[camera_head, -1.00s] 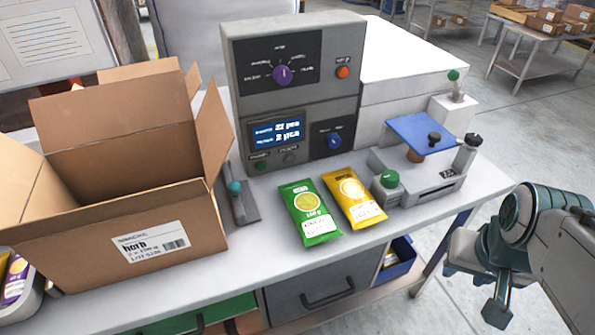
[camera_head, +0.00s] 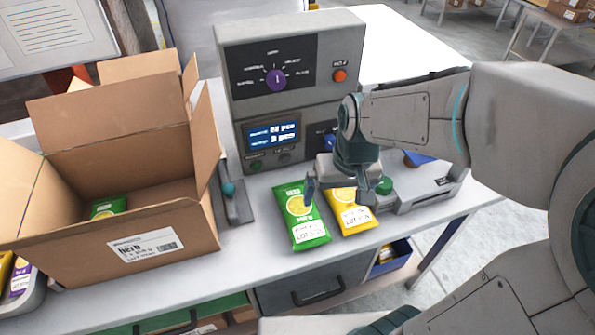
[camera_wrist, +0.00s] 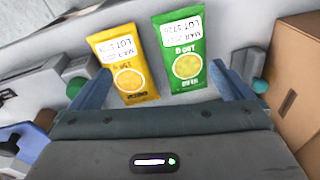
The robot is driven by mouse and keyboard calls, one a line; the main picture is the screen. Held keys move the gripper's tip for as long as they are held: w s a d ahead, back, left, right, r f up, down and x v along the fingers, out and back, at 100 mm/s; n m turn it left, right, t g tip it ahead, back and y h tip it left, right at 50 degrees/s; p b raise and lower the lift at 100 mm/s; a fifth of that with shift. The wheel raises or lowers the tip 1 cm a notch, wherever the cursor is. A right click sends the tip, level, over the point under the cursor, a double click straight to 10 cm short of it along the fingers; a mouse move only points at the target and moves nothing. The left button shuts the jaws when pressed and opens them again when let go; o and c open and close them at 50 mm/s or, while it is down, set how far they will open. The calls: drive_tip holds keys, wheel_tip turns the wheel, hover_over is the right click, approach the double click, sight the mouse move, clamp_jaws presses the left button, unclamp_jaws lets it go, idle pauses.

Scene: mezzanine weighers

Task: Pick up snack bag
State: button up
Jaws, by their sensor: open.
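A green snack bag (camera_head: 302,214) with a lemon picture lies flat on the bench. A yellow snack bag (camera_head: 350,215) lies close to its right. My gripper (camera_head: 344,190) is open and empty, above the bags, and it hides part of the yellow one. In the wrist view my open fingers (camera_wrist: 165,90) spread wide, with the green bag (camera_wrist: 182,55) and the yellow bag (camera_wrist: 125,66) both between and beyond them. Another green bag (camera_head: 108,207) shows partly inside the open cardboard box (camera_head: 160,245), which is labelled herb.
A grey weigher console (camera_head: 290,70) with a lit display stands behind the bags. A device with a green knob (camera_head: 384,186) is just right of them. A lever with a teal knob (camera_head: 229,188) stands between box and bags. A blue bin (camera_head: 396,262) sits below the bench.

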drive_tip(key=n+g+h+p, duration=0.1)
drive_tip(key=p, duration=0.3)
hover_over(302, 212)
drive_tip(key=s+d, duration=0.1)
drive_tip(key=f, duration=0.1)
drive_tip(key=shift+n, duration=0.3)
drive_tip(key=f, duration=0.8)
drive_tip(key=shift+w+a, duration=0.2)
drive_tip(key=shift+w+a+f+b, duration=0.15)
drive_tip(key=shift+f, duration=1.3)
drive_tip(key=shift+w+a+f+b, duration=0.15)
drive_tip(key=shift+f, duration=1.3)
drive_tip(key=c, duration=0.9)
